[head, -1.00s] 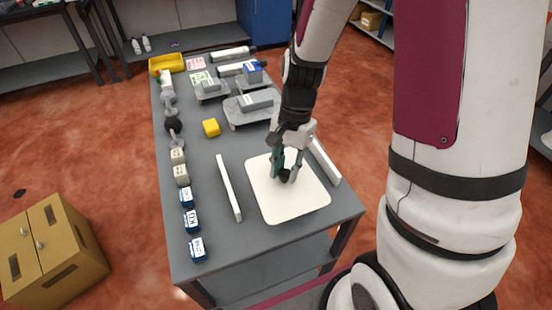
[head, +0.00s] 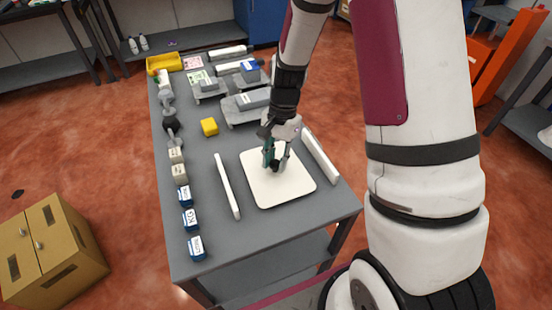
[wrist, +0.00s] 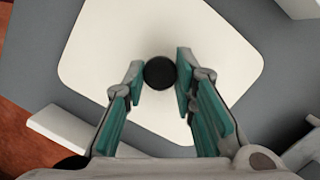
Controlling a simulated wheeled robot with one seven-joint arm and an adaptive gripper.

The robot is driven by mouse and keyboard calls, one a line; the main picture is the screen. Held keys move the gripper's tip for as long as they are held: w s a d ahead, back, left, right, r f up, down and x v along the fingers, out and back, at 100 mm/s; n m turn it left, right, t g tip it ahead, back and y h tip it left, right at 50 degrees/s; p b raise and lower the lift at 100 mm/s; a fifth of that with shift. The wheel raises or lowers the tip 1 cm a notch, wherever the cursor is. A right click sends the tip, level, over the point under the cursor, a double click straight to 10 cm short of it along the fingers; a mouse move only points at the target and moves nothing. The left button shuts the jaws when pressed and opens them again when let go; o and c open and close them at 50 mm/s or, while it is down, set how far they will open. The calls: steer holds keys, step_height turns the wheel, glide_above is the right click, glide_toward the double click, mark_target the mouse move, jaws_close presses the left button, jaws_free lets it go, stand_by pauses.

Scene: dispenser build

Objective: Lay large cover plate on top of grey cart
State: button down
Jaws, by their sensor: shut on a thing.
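The large cover plate (head: 295,187) is a white, rounded square with a dark round knob; it also shows in the wrist view (wrist: 200,30). My gripper (head: 275,162) is over the plate's middle. Its teal-padded fingers are shut on the knob (wrist: 160,73), one on each side. The plate is level, above the near part of the grey cart (head: 205,255), which has a flat top and a lower shelf. I cannot tell whether the plate touches the top. Part of the plate is hidden under my fingers.
White bars lie left (head: 227,186) and right (head: 320,156) of the plate. Blue-and-white blocks (head: 195,247) line the left edge. A yellow block (head: 209,127) and a grey platform (head: 236,114) lie farther back. A yellow tray (head: 164,63) stands at the far left.

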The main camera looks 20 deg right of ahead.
steer(key=shift+f, duration=0.15)
steer(key=c, duration=1.3)
jaws_free()
steer(key=v, duration=1.2)
steer(key=s+a+r+n+t+h, duration=0.1)
steer(key=s+r+n, duration=0.25)
steer(key=r, duration=0.25)
steer(key=s+a+r+n+t, duration=0.1)
steer(key=s+r+n+t, duration=0.1)
steer(key=s+r, duration=0.35)
steer(key=shift+s+a+r+n+t+h+b, duration=0.15)
steer(key=shift+s+r+n+t, duration=0.65)
steer(key=shift+s, duration=1.1)
steer(key=shift+s+d+r+n+t+h+b, duration=0.1)
steer(key=shift+s+r+n+t+h, duration=0.25)
steer(key=shift+s+n, duration=1.15)
steer(key=shift+s+a+r+n+t+h+b, duration=0.1)
steer(key=shift+s+r+n+t, duration=0.55)
steer(key=shift+s, duration=1.7)
steer(key=shift+r, duration=0.1)
